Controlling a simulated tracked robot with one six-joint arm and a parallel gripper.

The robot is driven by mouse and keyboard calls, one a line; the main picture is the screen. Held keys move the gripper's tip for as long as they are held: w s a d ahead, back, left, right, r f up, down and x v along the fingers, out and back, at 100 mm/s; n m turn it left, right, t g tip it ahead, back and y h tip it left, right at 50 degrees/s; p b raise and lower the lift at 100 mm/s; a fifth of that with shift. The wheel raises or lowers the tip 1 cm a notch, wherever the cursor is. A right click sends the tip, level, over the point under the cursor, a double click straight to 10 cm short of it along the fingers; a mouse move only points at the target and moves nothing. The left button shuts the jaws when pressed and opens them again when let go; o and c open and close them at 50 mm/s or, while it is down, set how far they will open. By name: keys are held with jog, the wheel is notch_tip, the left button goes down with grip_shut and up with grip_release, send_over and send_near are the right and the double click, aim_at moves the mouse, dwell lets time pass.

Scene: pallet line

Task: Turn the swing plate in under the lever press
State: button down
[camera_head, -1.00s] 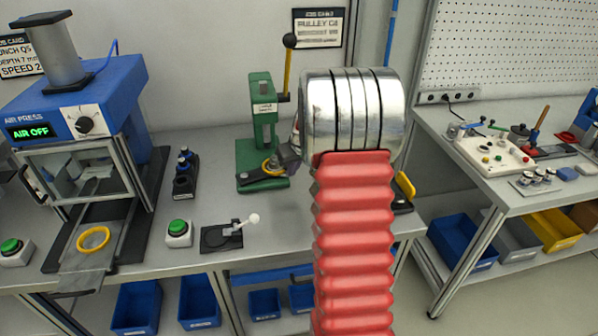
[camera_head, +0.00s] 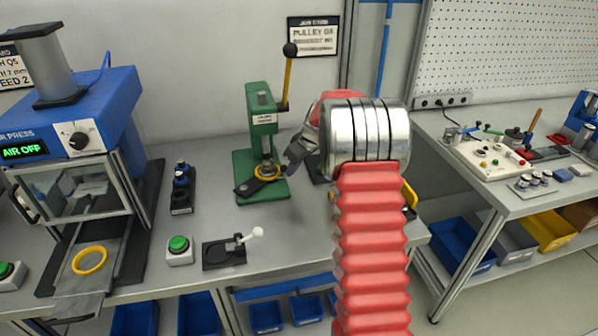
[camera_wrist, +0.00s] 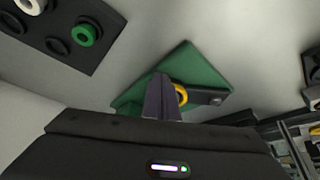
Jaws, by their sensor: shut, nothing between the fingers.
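The green lever press (camera_head: 262,135) stands on the bench near the wall, its black-knobbed yellow lever (camera_head: 288,75) pointing up. The dark swing plate (camera_head: 258,184) lies low at the press base, one end under the ram with a yellow ring (camera_head: 267,171) on it, the other end reaching out to the front left. In the wrist view the plate (camera_wrist: 205,95) and the ring (camera_wrist: 181,94) show over the green base, partly hidden by my fingers. My gripper (camera_head: 291,165) is shut and empty, just right of the press, apart from the plate in the head view.
An air press (camera_head: 75,120) with a yellow ring on its slide stands at the left. A green button (camera_head: 179,250) and a small white-knobbed lever box (camera_head: 228,250) sit in front. My arm hides the bench to the right of the press.

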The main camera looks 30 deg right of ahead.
jog(key=shift+w+r, duration=0.2)
jog(key=shift+w, duration=0.1)
dwell(0.4)
jog(key=s, duration=0.2)
jog(key=s+d+f, duration=0.1)
jog(key=shift+s+f, duration=0.1)
jog(key=shift+s, duration=0.25)
jog(key=v, duration=1)
jog(key=shift+s, duration=0.25)
jog(key=shift+d+f, duration=0.1)
jog(key=shift+d, duration=0.1)
